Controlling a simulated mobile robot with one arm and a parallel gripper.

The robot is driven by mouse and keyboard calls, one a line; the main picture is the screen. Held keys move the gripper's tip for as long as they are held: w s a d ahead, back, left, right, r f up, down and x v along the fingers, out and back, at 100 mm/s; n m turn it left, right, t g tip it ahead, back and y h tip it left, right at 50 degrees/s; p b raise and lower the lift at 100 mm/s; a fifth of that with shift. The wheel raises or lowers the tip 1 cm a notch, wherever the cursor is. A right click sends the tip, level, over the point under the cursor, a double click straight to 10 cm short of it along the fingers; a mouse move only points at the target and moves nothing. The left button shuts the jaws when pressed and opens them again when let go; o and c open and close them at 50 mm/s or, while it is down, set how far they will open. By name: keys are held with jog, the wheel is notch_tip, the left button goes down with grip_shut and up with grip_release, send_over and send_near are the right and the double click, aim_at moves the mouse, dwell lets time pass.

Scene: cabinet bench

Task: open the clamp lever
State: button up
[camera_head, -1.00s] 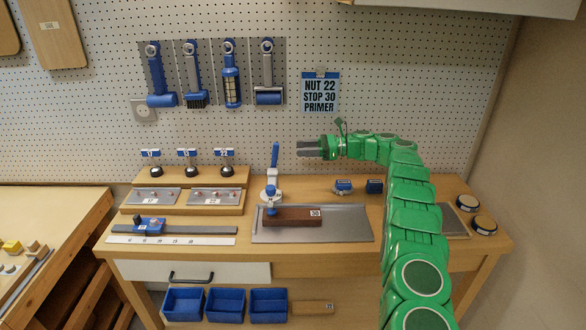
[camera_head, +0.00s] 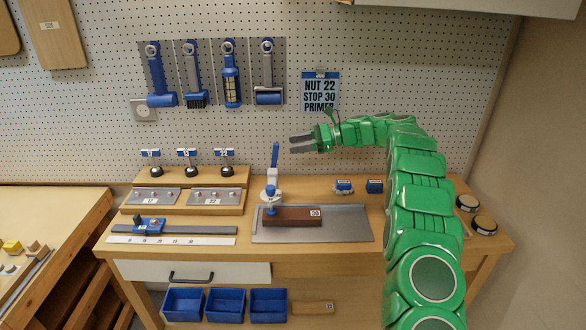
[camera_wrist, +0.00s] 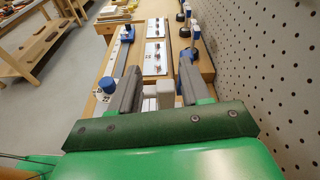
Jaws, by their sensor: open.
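The clamp lever (camera_head: 275,155) is a blue handle standing upright on the white clamp (camera_head: 271,184) at the middle of the bench. The clamp's blue-topped foot (camera_head: 270,210) rests on a dark brown block (camera_head: 293,216) marked 30. My gripper (camera_head: 292,145) is open and empty, just right of the lever's top and apart from it in the picture. In the wrist view my two grey fingers (camera_wrist: 156,85) are spread, with pale grey clamp parts (camera_wrist: 164,92) showing between them and a blue knob (camera_wrist: 107,85) beside the left finger.
The block lies on a grey metal plate (camera_head: 344,229). Two small blue-labelled parts (camera_head: 343,187) stand right of the clamp. Stepped wooden stands (camera_head: 238,177) with knobs and plates are on the left. A pegboard (camera_head: 400,60) rises behind the bench; blue bins (camera_head: 225,305) sit below.

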jog(key=s+a+r+n+h, duration=0.1)
jog(key=s+r+n+h, duration=0.1)
jog(key=s, duration=0.9)
jog(key=s+a+r+n+g+h, duration=0.1)
jog(key=s+r+n+h, duration=0.2)
jog(key=s, duration=0.9)
jog(key=shift+r+n+h, duration=0.25)
jog(key=shift+n+h, duration=0.25)
jog(key=shift+h, duration=0.1)
jog(key=shift+c, duration=0.5)
